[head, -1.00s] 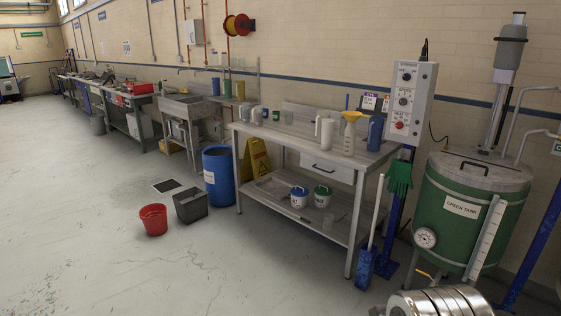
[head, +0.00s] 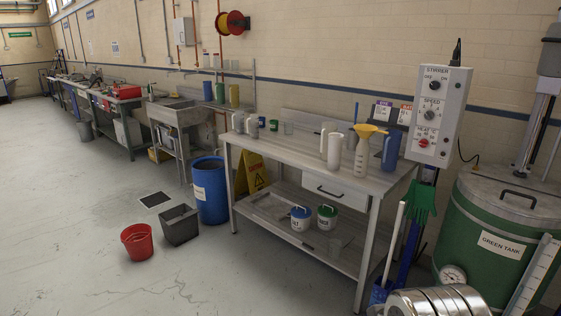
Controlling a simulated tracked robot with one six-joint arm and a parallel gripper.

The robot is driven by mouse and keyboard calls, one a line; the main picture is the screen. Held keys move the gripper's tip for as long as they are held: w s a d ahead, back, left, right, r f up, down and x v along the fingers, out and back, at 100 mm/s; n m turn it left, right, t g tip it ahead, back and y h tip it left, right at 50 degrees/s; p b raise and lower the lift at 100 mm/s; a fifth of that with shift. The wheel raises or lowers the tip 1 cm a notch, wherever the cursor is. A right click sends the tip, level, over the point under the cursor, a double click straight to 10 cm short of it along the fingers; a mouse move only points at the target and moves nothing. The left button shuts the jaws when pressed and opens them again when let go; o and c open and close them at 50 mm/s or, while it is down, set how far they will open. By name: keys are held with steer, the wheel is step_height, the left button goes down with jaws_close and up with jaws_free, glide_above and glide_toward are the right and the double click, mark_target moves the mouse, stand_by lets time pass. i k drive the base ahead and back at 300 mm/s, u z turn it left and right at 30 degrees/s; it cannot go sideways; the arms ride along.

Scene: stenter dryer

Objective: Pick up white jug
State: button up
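A tall white jug (head: 334,151) with a handle stands upright on the grey workbench (head: 285,148), toward its right end. Beside it are a pale bottle with a yellow funnel (head: 364,151) and a blue jug (head: 391,150), close together in this view. Smaller whitish vessels, one a pale jug (head: 252,127), stand at the bench's left end. My gripper is not in view; only a shiny metal part of my own body shows at the bottom right. Nothing is seen touching the white jug.
The floor in front is open.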

mark_target(327, 127)
steer(key=u, duration=0.1)
steer(key=i, duration=3.4)
steer(key=u, duration=0.2)
